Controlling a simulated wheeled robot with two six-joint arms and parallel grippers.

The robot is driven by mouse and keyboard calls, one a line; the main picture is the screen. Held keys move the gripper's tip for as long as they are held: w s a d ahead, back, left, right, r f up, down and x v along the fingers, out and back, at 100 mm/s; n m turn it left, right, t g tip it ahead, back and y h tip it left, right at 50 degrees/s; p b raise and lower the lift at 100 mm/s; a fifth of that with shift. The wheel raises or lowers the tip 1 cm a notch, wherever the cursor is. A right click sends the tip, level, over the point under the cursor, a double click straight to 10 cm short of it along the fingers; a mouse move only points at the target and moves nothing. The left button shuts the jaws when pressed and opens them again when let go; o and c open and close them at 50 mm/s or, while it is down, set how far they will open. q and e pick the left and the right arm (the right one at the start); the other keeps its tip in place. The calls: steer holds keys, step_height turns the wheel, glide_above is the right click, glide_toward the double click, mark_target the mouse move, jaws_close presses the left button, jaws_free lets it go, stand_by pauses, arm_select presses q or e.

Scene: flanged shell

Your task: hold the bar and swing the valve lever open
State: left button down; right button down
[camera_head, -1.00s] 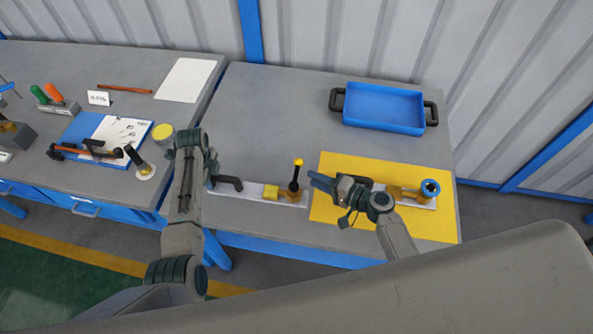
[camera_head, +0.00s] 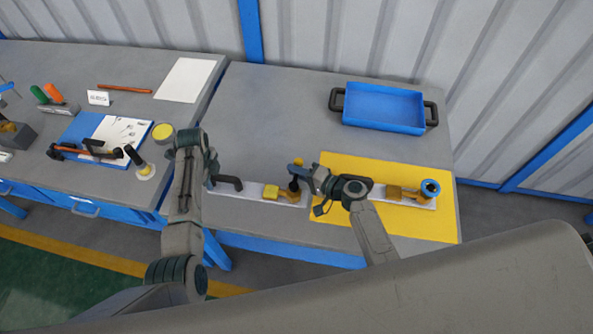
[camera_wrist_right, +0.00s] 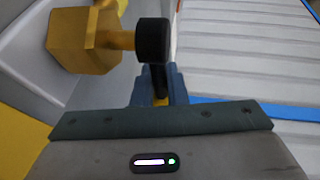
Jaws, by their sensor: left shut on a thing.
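A long light plate (camera_head: 252,194) lies on the right table. It carries a black bar handle (camera_head: 230,181) at its left end and a yellow block (camera_head: 271,192). A dark upright valve lever (camera_head: 293,186) stands at its right end. My left gripper (camera_head: 211,182) is shut on the bar's left part, its fingers mostly hidden by my arm.
A second plate with a brass valve (camera_head: 396,192) and blue-topped fitting (camera_head: 430,188) lies on a yellow mat (camera_head: 385,222), right of my right gripper. A blue tray (camera_head: 384,108) stands behind. The table between is clear. Tools lie on the left table (camera_head: 60,60).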

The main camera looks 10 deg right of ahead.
steer(key=shift+s+d, duration=0.1)
stand_by(0.3)
steer(key=m+t+h, duration=0.2)
steer(key=h, duration=0.1)
steer(key=d+m+t+h, duration=0.1)
steer(key=shift+s+m, duration=0.3)
steer(key=shift+s, duration=0.1)
steer(key=shift+s+d+r+m+t+h, duration=0.15)
steer(key=shift+d+m+t+h, duration=0.1)
steer(key=shift+m+h, duration=0.4)
steer(key=shift+s+d+f+m+t+h, duration=0.1)
steer(key=shift+m+t+h, duration=0.3)
steer(key=shift+h, duration=0.5)
steer(key=shift+s+d+r+m+t+h, duration=0.1)
steer(key=shift+s+d+m+t+h, duration=0.1)
steer(key=shift+m+h, duration=0.5)
steer(key=shift+d+h, duration=0.1)
steer(key=shift+h, duration=0.15)
steer(key=shift+s+m, duration=0.1)
steer(key=shift+m, duration=0.15)
steer(key=c, duration=1.5)
jaws_free()
steer(key=shift+o, duration=0.2)
